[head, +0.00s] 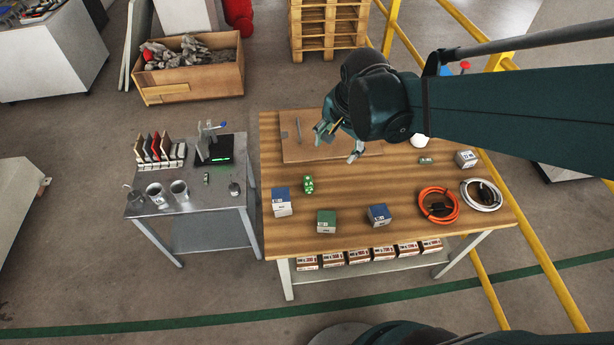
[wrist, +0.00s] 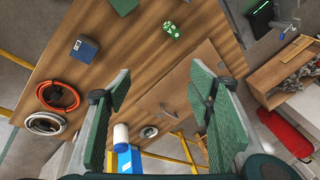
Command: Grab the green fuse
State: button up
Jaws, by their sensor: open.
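A small bright green piece with pale spots, which looks like the green fuse (head: 308,185), lies on the wooden table (head: 350,243), left of its middle. It also shows near the top centre of the wrist view (wrist: 172,30), clear of the fingers. My gripper (head: 340,141) is open and empty, above the back of the table, over the brown board (head: 296,149). It is up and to the right of the green piece in the head view. In the wrist view its two green fingers (wrist: 158,105) stand wide apart with nothing between them.
Near the green piece are a blue-topped box (head: 282,203), a green box (head: 326,222) and another blue box (head: 378,214). Orange cable (head: 438,218) and white cable (head: 468,198) coils lie at right. A metal side table (head: 215,220) with cups stands at left.

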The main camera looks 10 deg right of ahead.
jog(key=w+a+f+m+g, duration=0.2)
jog(key=w+a+f+m, duration=0.25)
jog(key=f, duration=0.35)
jog(key=m+g, duration=0.1)
jog(key=m, duration=0.3)
send_over(308, 180)
jog(key=shift+n, duration=0.25)
notch_tip(308, 180, down, 10)
jog(key=shift+w+f+b, duration=0.1)
jog(key=shift+f+b, duration=0.1)
jog(key=shift+b, duration=0.2)
jog(key=shift+a+f, duration=0.1)
jog(key=shift+f, duration=0.2)
jog(key=shift+f+b, duration=0.3)
jog(key=shift+f, duration=1)
jog(key=shift+f, duration=0.1)
jog(key=shift+f+b, duration=0.95)
jog(key=shift+f, duration=1.55)
